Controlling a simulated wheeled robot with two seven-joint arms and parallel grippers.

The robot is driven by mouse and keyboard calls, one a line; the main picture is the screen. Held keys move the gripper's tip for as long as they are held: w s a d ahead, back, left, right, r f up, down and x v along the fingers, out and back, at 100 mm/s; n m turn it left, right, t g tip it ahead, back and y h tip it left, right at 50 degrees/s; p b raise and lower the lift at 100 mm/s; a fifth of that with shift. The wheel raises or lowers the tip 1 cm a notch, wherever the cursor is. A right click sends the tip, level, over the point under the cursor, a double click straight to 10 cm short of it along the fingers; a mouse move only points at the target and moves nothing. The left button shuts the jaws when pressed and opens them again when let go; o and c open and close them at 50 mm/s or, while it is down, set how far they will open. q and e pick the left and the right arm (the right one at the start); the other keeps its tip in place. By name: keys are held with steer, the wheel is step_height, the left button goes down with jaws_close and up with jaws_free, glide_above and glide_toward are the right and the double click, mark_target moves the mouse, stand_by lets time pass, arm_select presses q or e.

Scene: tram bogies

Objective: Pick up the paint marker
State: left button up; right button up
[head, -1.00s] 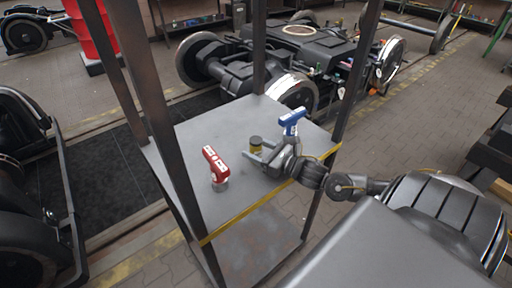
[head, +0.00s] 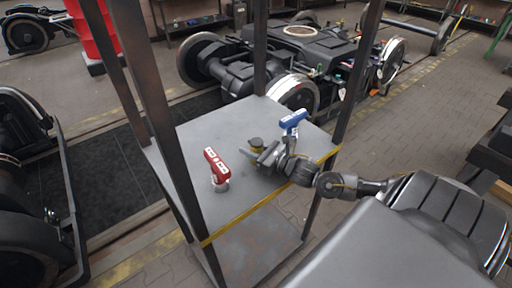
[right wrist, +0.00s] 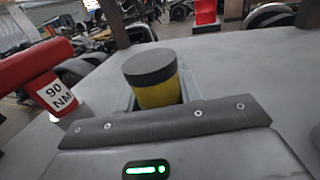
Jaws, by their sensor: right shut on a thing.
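The paint marker (head: 257,144) is a short, thick yellow cylinder with a dark grey cap. It stands about upright, slightly tilted, over the grey top of the metal stand. My right gripper (head: 256,153) reaches in from the right and is shut on it. In the right wrist view the marker (right wrist: 155,80) rises between the fingers, cap up. Its lower end is hidden behind my gripper's housing, so I cannot tell whether it touches the shelf. My left gripper is not in view.
A red tool (head: 216,166) marked 90 NM stands left of the marker. A blue tool (head: 293,121) stands behind and right of my gripper. Dark posts (head: 170,120) frame the grey shelf (head: 240,195), which has a yellow front edge. A bogie (head: 290,60) sits behind.

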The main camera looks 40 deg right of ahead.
steer(key=shift+r, duration=0.1)
steer(key=shift+r+b, duration=0.3)
steer(key=shift+r, duration=0.2)
steer(key=s+d+r+p, duration=0.1)
steer(key=s+r+p, duration=0.1)
steer(key=s+r, duration=1)
steer(key=shift+v, duration=1)
